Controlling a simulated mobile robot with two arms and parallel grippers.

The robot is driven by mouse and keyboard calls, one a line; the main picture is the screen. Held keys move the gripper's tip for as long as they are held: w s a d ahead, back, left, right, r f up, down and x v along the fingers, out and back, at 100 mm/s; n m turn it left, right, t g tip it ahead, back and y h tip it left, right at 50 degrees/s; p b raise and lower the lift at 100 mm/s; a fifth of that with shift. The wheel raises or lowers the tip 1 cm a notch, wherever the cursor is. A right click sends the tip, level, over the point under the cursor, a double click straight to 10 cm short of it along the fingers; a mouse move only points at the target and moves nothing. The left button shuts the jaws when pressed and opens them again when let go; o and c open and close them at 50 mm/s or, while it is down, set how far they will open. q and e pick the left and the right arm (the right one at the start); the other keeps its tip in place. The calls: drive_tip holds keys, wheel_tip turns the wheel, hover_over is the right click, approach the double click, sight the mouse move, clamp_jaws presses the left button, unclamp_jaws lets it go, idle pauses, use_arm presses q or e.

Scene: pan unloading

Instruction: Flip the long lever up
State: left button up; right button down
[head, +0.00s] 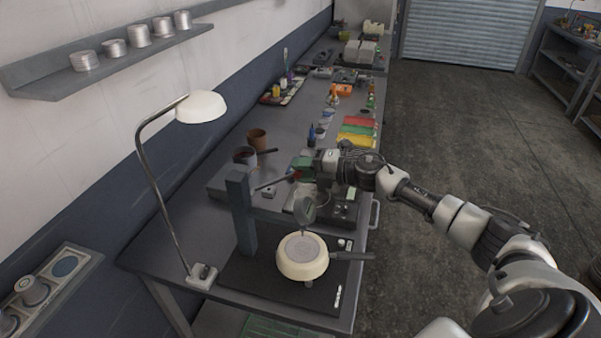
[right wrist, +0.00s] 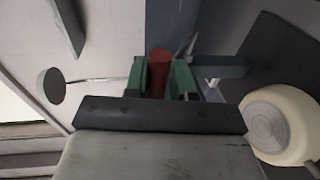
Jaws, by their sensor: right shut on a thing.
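The long lever (head: 272,183) is a thin rod with a red handle, coming off a blue-grey upright post (head: 243,215) at the front of the table. It slants slightly upward to the right from the post. My right gripper (head: 299,172) has its green fingers closed around the handle. In the right wrist view the red handle (right wrist: 158,62) sits between the two green fingers of my right gripper (right wrist: 160,78). The fingers hide part of the handle. My left gripper is not in view.
A desk lamp (head: 202,107) stands at left. A brown cup (head: 257,138) and several coloured trays (head: 356,132) lie farther back. Open floor (head: 440,130) lies right of the table.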

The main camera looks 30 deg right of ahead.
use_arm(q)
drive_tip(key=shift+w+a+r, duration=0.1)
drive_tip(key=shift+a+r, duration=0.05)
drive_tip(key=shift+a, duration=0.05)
use_arm(e)
drive_tip(key=shift+w+r, duration=0.15)
drive_tip(key=shift+r, duration=0.35)
drive_tip(key=c, duration=1.1)
unclamp_jaws()
drive_tip(key=shift+w+a, duration=0.1)
drive_tip(key=shift+a, duration=0.05)
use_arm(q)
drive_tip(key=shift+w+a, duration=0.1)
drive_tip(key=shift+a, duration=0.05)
use_arm(e)
drive_tip(key=shift+o, duration=0.3)
drive_tip(key=shift+a+f, duration=0.1)
drive_tip(key=shift+f, duration=0.05)
drive_tip(key=shift+f, duration=0.1)
drive_tip(key=shift+s+d+f, duration=0.15)
drive_tip(key=shift+s+d, duration=0.1)
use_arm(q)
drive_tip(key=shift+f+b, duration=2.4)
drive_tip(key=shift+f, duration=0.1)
use_arm(e)
drive_tip(key=v, duration=1)
drive_tip(key=shift+r, duration=0.2)
